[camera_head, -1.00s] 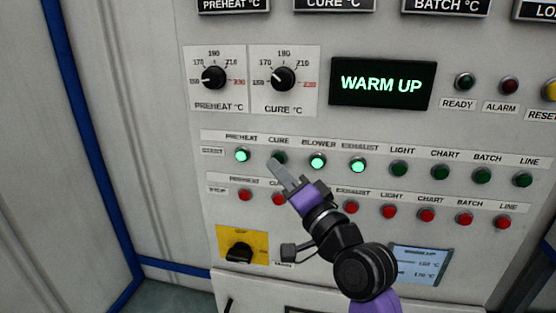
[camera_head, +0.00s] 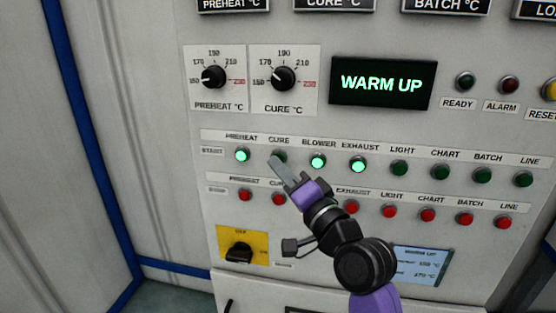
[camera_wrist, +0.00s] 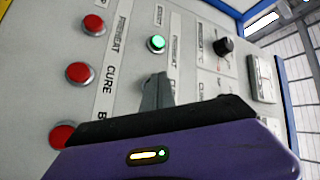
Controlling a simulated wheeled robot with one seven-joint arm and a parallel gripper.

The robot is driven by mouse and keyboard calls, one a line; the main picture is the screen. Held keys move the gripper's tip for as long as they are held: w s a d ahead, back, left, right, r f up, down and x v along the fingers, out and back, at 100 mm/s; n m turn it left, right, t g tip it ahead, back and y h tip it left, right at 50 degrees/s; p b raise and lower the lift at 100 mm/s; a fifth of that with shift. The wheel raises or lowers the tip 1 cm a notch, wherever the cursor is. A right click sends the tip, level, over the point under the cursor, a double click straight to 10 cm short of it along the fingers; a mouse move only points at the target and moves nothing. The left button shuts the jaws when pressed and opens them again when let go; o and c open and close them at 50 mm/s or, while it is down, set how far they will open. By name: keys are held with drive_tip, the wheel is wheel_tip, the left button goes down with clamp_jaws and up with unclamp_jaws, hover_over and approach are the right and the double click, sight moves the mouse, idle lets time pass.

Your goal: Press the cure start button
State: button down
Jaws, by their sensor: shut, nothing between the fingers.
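The cure start button (camera_head: 280,156) is in the upper START row of the panel, under the CURE label. It looks dark green and unlit, and my fingertips partly cover it in the head view. My gripper (camera_head: 275,162) is shut and empty, its tips at the button's lower left edge in that picture. I cannot tell whether they touch it. In the wrist view my gripper (camera_wrist: 157,80) points at the panel and hides the cure start button.
The preheat (camera_head: 242,155), blower (camera_head: 317,162) and exhaust (camera_head: 357,165) start buttons glow green close by. Red stop buttons, including the cure stop button (camera_head: 279,199), lie below. The display (camera_head: 382,84) reads WARM UP. A yellow switch plate (camera_head: 224,256) is at lower left.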

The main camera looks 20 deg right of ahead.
drive_tip(key=shift+w+d, duration=0.2)
drive_tip(key=shift+w, duration=0.1)
idle(0.4)
drive_tip(key=shift+s, duration=0.1)
drive_tip(key=shift+s+a+p, duration=0.35)
drive_tip(key=shift+s+a, duration=0.15)
drive_tip(key=shift+s, duration=0.1)
idle(0.4)
drive_tip(key=s+a+p, duration=0.1)
drive_tip(key=s, duration=0.1)
drive_tip(key=s+a+p, duration=0.1)
drive_tip(key=s+a, duration=0.1)
idle(0.9)
